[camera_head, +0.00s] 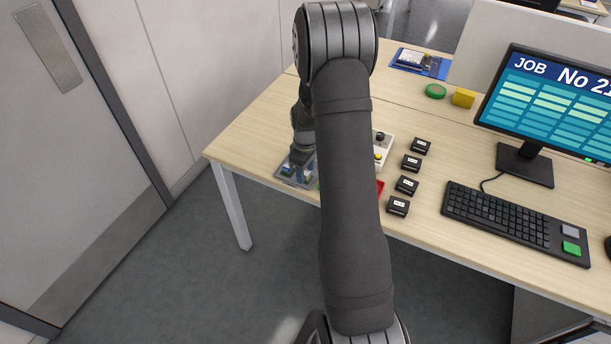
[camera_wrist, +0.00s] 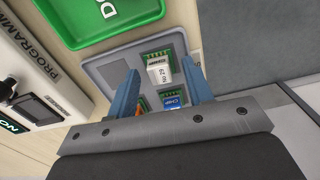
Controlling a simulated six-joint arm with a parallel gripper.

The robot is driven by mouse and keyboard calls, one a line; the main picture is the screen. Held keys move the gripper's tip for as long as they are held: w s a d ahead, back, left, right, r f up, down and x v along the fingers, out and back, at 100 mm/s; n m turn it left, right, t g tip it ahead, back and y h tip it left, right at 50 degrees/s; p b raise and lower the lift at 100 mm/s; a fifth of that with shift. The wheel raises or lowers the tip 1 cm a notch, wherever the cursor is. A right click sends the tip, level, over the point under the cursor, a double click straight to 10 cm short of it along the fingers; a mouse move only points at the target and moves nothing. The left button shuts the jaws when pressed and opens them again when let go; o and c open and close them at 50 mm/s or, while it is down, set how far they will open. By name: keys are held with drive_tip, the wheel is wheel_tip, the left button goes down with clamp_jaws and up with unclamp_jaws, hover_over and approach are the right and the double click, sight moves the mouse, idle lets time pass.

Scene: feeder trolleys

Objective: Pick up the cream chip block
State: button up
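The cream chip block (camera_wrist: 160,72) shows in the wrist view as a pale block with dark lettering on a green base, in the grey tray (camera_wrist: 97,72). My gripper (camera_wrist: 161,68) is open, its two blue fingers apart, with the cream block showing between the fingertips. I cannot tell how far above it the fingers are. A blue chip block (camera_wrist: 173,101) lies nearer the gripper's body in the same tray. In the head view the tray (camera_head: 284,178) is at the table's front left edge, partly hidden by my arm.
A green tray (camera_wrist: 85,30) and a pale programmer unit (camera_wrist: 35,70) lie beside the grey tray. An orange piece (camera_wrist: 139,108) shows partly behind the left finger. Several black boxes (camera_head: 407,185), a keyboard (camera_head: 515,220) and a monitor (camera_head: 550,105) stand to the right.

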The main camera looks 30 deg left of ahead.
clamp_jaws()
drive_tip(key=shift+r, duration=0.2)
